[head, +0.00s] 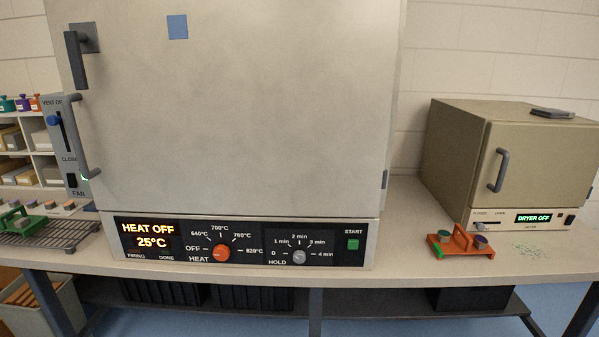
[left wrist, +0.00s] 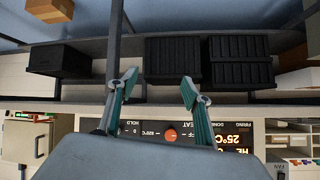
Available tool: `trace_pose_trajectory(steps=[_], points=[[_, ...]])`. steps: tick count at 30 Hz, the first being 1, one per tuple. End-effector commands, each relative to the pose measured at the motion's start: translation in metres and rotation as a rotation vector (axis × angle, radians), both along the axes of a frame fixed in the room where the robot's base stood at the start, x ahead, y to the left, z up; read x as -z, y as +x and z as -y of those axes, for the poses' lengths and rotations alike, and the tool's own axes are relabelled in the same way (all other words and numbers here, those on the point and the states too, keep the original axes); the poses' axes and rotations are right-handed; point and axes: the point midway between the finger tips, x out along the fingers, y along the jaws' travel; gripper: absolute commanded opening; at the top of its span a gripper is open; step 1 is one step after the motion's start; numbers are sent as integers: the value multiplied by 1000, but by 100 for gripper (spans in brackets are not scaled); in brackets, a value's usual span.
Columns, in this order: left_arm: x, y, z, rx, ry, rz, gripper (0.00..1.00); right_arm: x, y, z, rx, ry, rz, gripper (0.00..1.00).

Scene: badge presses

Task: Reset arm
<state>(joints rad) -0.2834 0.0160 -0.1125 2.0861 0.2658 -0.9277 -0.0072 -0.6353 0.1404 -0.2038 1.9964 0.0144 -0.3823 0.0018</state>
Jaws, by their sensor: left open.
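My left gripper (left wrist: 159,80) shows in the left wrist view with its two teal-padded fingers spread apart and nothing between them. In that view the scene is upside down, and the furnace panel with its red heat knob (left wrist: 170,134) appears behind the fingers. Neither gripper shows in the head view, and my right gripper is in no view. The large grey furnace (head: 235,110) stands on the bench with its door closed. Its display (head: 149,235) reads HEAT OFF, 25°C. The red heat knob (head: 221,252) and a green start button (head: 352,244) are on its front panel.
A beige dryer (head: 465,160) reading DRYER OFF stands at right. An orange carrier (head: 459,243) with small pots sits before it beside scattered pale green bits (head: 533,250). A green carrier (head: 28,226) sits on a wire rack at left. Black bins (left wrist: 240,62) stand under the bench.

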Motion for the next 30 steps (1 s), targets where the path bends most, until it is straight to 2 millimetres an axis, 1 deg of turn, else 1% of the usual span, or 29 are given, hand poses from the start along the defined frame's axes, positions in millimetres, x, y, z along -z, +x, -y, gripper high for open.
trace_pose_trajectory(steps=[1, 3, 6, 12, 20, 21, 24, 30], points=[[3, -26, -17, 11, 98, -52, 49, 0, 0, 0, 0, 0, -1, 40], [5, -53, -37, 19, 212, -113, 49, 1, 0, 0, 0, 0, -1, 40], [4, -83, -62, 22, 335, -182, 49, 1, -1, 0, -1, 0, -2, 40], [-7, -127, -100, 17, 509, -282, 49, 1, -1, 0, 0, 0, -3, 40], [-28, -173, -139, -1, 680, -383, 49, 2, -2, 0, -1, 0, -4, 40], [-30, -176, -142, -1, 693, -391, 49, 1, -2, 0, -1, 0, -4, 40], [-17, -168, -128, 14, 642, -359, 49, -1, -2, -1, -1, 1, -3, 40], [3, -157, -101, 42, 547, -301, 49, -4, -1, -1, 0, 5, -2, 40]])
